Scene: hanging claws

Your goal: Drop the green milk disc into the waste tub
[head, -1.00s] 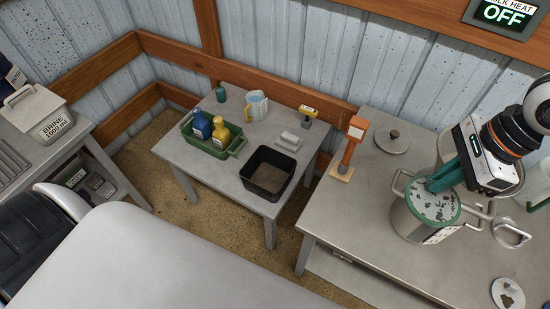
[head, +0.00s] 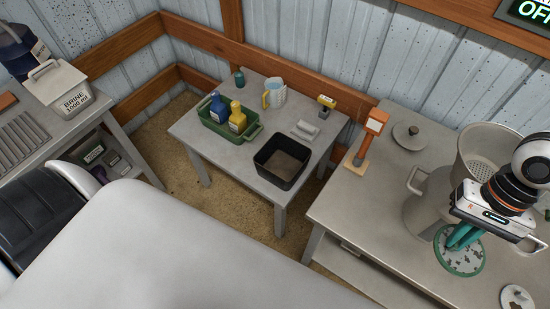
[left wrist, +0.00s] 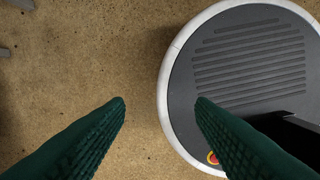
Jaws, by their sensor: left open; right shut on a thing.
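The green-rimmed milk disc (head: 472,262), pale with dark specks on its face, is at the right of the head view. My right gripper (head: 455,243) is shut on it from above, its teal fingers at the disc's upper left side. The disc is beside the steel pot (head: 420,212), on its near right side, and partly overlaps it in the view. The black tub (head: 271,174), which looks like the waste tub, stands on the small table, open at the top. My left gripper (left wrist: 160,105) is open and empty above the floor in the left wrist view.
A green crate with blue and yellow bottles (head: 250,137), a jug (head: 274,94) and a grey block (head: 305,130) share the tub's table. An orange stand (head: 367,140), a lid (head: 409,136) and a strainer (head: 490,150) stand on the right bench.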

